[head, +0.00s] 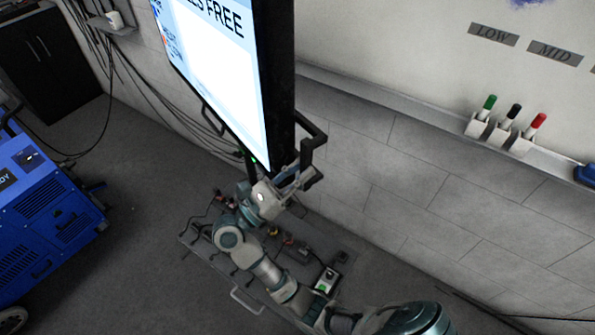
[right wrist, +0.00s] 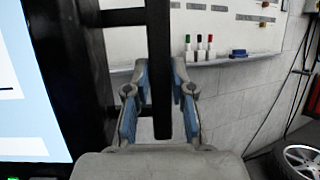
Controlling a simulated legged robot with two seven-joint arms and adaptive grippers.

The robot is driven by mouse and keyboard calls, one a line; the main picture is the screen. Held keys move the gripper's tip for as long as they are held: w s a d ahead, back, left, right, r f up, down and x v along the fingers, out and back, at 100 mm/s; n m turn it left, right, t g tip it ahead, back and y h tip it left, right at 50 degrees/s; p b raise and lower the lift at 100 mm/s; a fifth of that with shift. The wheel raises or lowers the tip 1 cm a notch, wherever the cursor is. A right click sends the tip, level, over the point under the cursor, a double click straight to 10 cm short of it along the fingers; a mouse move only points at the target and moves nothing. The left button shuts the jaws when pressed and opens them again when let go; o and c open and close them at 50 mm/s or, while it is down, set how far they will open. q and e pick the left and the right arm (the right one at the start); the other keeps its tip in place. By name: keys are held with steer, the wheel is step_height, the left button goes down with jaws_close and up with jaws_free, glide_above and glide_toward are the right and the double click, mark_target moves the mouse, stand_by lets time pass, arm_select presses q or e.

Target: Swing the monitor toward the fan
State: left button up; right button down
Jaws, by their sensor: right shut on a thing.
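The monitor (head: 222,60) stands at upper centre in the head view, its lit screen facing left and its dark edge toward me. Its screen also fills the left edge of the right wrist view (right wrist: 25,95). A black bar handle (head: 314,138) sticks out from its lower right side. My right gripper (head: 300,178) is shut on this handle; in the right wrist view the blue-padded fingers stand on both sides of the bar (right wrist: 159,45). A blue wheeled machine (head: 45,215) stands at the left; I cannot tell whether it is the fan. My left gripper is not in view.
A low grey cart or plate (head: 240,262) with cables and small fittings lies under my right arm. A wall ledge (head: 400,112) carries several markers (head: 512,112) at right. Cables hang along the back wall. Floor between the blue machine and monitor is clear.

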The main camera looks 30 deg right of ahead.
steer(key=shift+d+f, duration=0.2)
steer(key=shift+d, duration=0.3)
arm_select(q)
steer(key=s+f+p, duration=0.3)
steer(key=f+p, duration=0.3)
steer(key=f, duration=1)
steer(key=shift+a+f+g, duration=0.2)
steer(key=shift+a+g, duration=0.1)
arm_select(e)
steer(key=w+d+n+t+y, duration=0.2)
steer(key=d+t, duration=0.3)
steer(key=d, duration=0.6)
steer(key=w+d+n+t+y, duration=0.2)
steer(key=w+d+n+t, duration=0.2)
steer(key=d, duration=0.7)
steer(key=w+d+n+t+y, duration=0.3)
steer(key=d+t, duration=0.4)
steer(key=d, duration=0.4)
steer(key=shift+w+d+r, duration=0.15)
steer(key=shift+w+r, duration=0.15)
steer(key=shift+w, duration=0.15)
